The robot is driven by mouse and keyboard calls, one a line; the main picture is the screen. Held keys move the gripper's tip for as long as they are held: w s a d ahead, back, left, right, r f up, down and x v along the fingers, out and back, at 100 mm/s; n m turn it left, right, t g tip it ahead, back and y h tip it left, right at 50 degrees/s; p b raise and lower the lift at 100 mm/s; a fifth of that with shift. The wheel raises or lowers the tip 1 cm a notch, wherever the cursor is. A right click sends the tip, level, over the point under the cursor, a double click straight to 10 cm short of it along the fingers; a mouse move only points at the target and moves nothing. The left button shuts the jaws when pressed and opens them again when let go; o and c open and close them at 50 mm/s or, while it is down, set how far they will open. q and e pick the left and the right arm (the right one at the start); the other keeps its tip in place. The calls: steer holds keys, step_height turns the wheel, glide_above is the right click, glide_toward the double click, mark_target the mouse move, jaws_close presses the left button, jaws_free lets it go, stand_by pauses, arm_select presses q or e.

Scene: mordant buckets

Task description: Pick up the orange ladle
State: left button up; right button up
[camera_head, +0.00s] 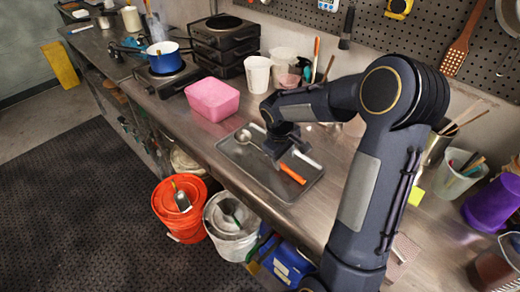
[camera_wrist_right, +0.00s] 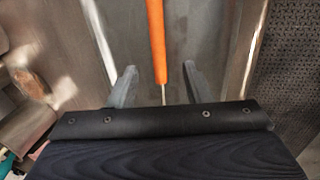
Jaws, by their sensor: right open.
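The orange ladle lies on a shallow metal tray (camera_head: 222,147) on the bench. Its orange handle (camera_head: 292,174) points toward the front right and its silver bowl (camera_head: 243,136) lies at the back left. My right gripper (camera_head: 288,158) is over the tray, above the middle of the ladle, and hides part of the shaft. In the right wrist view the orange handle (camera_wrist_right: 156,40) runs between the two open fingers of the right gripper (camera_wrist_right: 159,75), with the thin shaft below it. The fingers look apart from it. My left gripper is not in view.
A pink tub (camera_head: 212,99) stands left of the tray, and white cups (camera_head: 258,74) stand behind it. A white container of tools (camera_head: 452,178) is to the right. An orange bucket (camera_head: 180,209) and a white bucket (camera_head: 231,226) stand below the bench edge.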

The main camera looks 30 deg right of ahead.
mark_target(285, 167)
steer(key=shift+w+d+f+p, duration=0.1)
steer(key=shift+d+f+p, duration=0.1)
steer(key=shift+f, duration=0.6)
steer(key=shift+s+d+f+p, duration=0.1)
steer(key=shift+d+f+p, duration=0.05)
steer(key=shift+f, duration=0.65)
steer(key=shift+w+d+f+p, duration=0.1)
steer(key=shift+d+f+p, duration=0.1)
steer(key=shift+f, duration=0.6)
jaws_close()
